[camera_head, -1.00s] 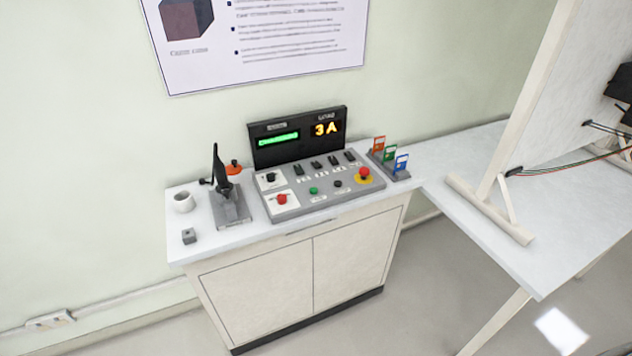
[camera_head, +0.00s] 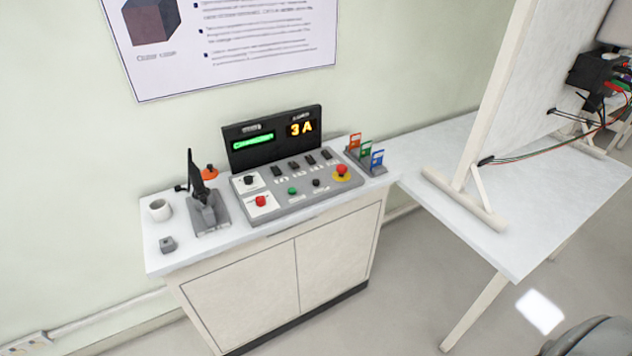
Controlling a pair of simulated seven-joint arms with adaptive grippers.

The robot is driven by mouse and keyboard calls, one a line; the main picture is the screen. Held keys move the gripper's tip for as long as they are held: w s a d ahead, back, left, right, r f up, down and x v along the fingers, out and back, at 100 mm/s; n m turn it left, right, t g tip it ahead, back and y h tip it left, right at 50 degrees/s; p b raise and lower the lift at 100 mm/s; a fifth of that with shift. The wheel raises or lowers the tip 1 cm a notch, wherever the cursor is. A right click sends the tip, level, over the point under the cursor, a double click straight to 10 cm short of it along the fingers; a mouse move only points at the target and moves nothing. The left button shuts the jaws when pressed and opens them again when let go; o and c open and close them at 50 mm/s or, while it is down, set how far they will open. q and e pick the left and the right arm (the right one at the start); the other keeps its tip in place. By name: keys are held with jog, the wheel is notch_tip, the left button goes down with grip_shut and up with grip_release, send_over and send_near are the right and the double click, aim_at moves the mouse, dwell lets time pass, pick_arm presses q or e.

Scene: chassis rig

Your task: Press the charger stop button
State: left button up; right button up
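A grey control panel (camera_head: 300,198) stands on the white cabinet by the wall. It carries a red button on a white plate (camera_head: 261,201), a red mushroom button on a yellow base (camera_head: 342,172), a green button (camera_head: 292,190), a black button (camera_head: 316,183), a black knob (camera_head: 249,180) and a row of black switches. The labels are too small to read, so I cannot tell which is the charger stop button. A black display above shows a green bar and "3 A" (camera_head: 300,128). Neither gripper is in view.
On the cabinet (camera_head: 250,290) stand a white cup (camera_head: 160,210), a small grey block (camera_head: 168,244), a black-handled device on a grey base (camera_head: 209,214) and coloured cards in a rack (camera_head: 365,158). A white table (camera_head: 520,235) with an upright board is at right.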

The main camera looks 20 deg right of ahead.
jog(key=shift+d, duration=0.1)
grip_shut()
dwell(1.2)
